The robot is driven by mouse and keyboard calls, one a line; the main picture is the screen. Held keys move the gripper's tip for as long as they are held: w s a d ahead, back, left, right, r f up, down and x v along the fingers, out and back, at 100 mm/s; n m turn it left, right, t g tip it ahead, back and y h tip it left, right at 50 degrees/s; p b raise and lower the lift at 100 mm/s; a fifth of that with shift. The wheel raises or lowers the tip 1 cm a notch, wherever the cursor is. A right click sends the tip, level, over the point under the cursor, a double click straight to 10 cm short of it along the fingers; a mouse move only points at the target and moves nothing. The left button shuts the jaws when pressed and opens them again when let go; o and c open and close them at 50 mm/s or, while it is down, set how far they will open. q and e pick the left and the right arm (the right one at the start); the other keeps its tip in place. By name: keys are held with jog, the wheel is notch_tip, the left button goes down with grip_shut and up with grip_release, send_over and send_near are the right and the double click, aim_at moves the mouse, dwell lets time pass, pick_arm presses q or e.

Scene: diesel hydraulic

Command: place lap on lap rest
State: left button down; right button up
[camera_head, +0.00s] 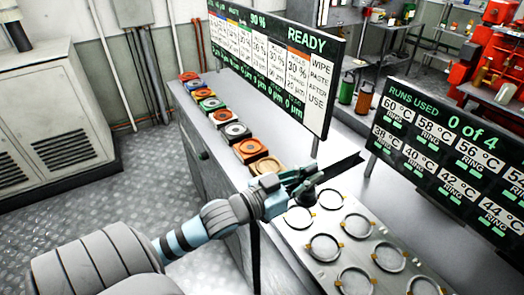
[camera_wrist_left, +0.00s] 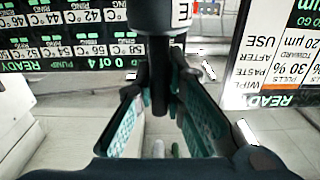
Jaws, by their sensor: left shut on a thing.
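My left gripper (camera_head: 300,180) is shut on a dark stem with a rounded grey head, likely the lap (camera_wrist_left: 157,75). In the left wrist view the stem stands between the two green-padded fingers, and a white label with black letters shows near its head. I cannot make out which thing is the lap rest. My right gripper is not in view.
A row of coloured square blocks with round discs (camera_head: 236,131) runs along the bench. A pale plate with several metal rings (camera_head: 322,247) lies right of the gripper. A READY board (camera_head: 270,65) and a RUNS USED board (camera_head: 450,150) stand behind. A grey cabinet (camera_head: 50,115) is at left.

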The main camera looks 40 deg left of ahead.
pick_arm(q)
jog(key=w+a+r+n+g+y, duration=0.1)
jog(key=w+a+r+n+y, duration=0.25)
jog(key=a, duration=0.35)
jog(key=w+a+r+n+y, duration=0.2)
jog(key=w+a+r+y, duration=0.15)
jog(key=a+y, duration=0.2)
jog(key=w+a+r+n+g+y, duration=0.1)
jog(key=w+a+r+n+y, duration=0.2)
jog(key=a, duration=0.4)
jog(key=shift+y, duration=0.7)
jog(key=f+b, duration=0.1)
jog(key=f, duration=0.5)
jog(key=f+b, duration=0.2)
jog(key=f, duration=0.4)
jog(key=s+f+b, duration=0.1)
jog(key=f+b, duration=0.1)
jog(key=f, duration=0.5)
jog(key=shift+a, duration=0.3)
jog(key=c, duration=1.7)
grip_release()
jog(key=shift+o, duration=0.2)
jog(key=v, duration=1.2)
jog(key=shift+f+b, duration=0.2)
jog(key=shift+b, duration=0.2)
